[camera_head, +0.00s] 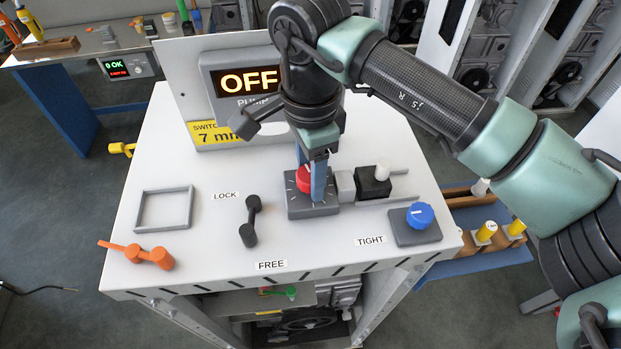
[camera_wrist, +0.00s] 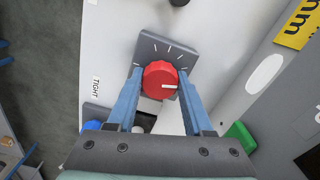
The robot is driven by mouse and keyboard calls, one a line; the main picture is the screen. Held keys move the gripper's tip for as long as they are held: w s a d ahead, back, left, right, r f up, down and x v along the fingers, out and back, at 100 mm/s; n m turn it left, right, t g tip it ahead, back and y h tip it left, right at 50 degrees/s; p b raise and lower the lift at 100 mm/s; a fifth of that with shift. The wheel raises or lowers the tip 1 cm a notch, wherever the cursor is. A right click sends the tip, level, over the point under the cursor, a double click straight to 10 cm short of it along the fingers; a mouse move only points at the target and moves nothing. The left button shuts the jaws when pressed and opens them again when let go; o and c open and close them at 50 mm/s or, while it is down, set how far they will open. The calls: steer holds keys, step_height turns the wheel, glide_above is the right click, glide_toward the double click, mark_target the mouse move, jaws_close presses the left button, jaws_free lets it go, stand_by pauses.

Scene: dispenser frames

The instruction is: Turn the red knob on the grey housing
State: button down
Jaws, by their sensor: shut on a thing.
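The red knob (camera_head: 304,180) sits on the grey housing (camera_head: 318,209) near the middle of the white table. In the wrist view the red knob (camera_wrist: 160,80) has a white pointer line, which points to the right. Tick marks fan out on the grey housing (camera_wrist: 150,50) around it. My gripper (camera_head: 319,190) reaches down over the housing with its blue fingers on either side of the knob. In the wrist view my gripper (camera_wrist: 158,88) is shut on the red knob. In the head view a finger hides part of the knob.
A display panel (camera_head: 240,85) reading OFF stands behind. A black block with a white peg (camera_head: 374,181) and a blue knob (camera_head: 420,215) are to the right. A black lever (camera_head: 250,220), grey square frame (camera_head: 164,209) and orange handle (camera_head: 140,254) are to the left.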

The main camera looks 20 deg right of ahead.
steer(key=shift+f+m+b, duration=0.2)
steer(key=shift+m+b, duration=0.75)
steer(key=shift+m, duration=0.05)
steer(key=shift+r+m, duration=0.25)
steer(key=shift+m, duration=0.35)
steer(key=shift+c, duration=1.5)
jaws_free()
steer(key=shift+b, duration=0.3)
step_height(320, 180, up, 13)
steer(key=b, duration=0.2)
steer(key=shift+b, duration=0.35)
